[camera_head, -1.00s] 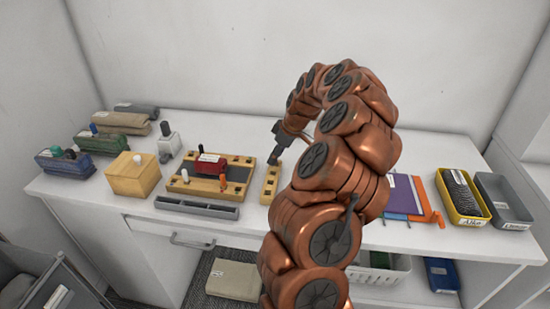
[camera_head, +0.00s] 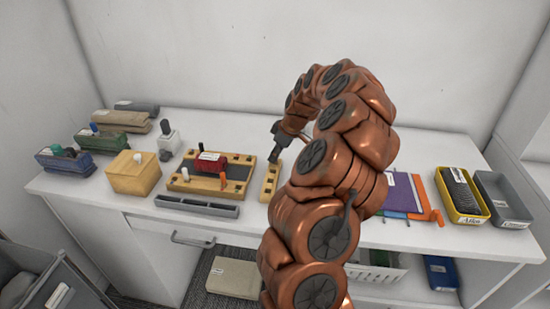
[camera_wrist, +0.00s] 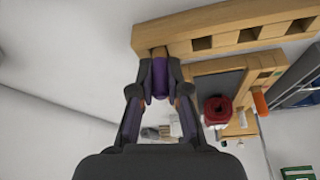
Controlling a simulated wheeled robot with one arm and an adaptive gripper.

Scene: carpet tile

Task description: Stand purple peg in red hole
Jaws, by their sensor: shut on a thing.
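The purple peg (camera_wrist: 160,78) is between the fingers of my gripper (camera_wrist: 158,88) in the wrist view, and the gripper is shut on it. The peg's far end is at the end of a wooden strip with square holes (camera_wrist: 265,33); I cannot tell whether it sits in a hole there. In the head view my gripper (camera_head: 274,156) is down at the strip's (camera_head: 269,183) back end, and the peg is hidden. The red block (camera_head: 210,162) is on the wooden board (camera_head: 178,184) to the left. It also shows in the wrist view (camera_wrist: 217,108), with a dark spot on it.
An orange peg (camera_head: 223,181) and pale pegs stand on or by the board. A grey tray (camera_head: 197,207) lies in front, a yellow box (camera_head: 133,175) to its left. A purple folder (camera_head: 402,192) and yellow bin (camera_head: 461,199) are at right, beyond my arm.

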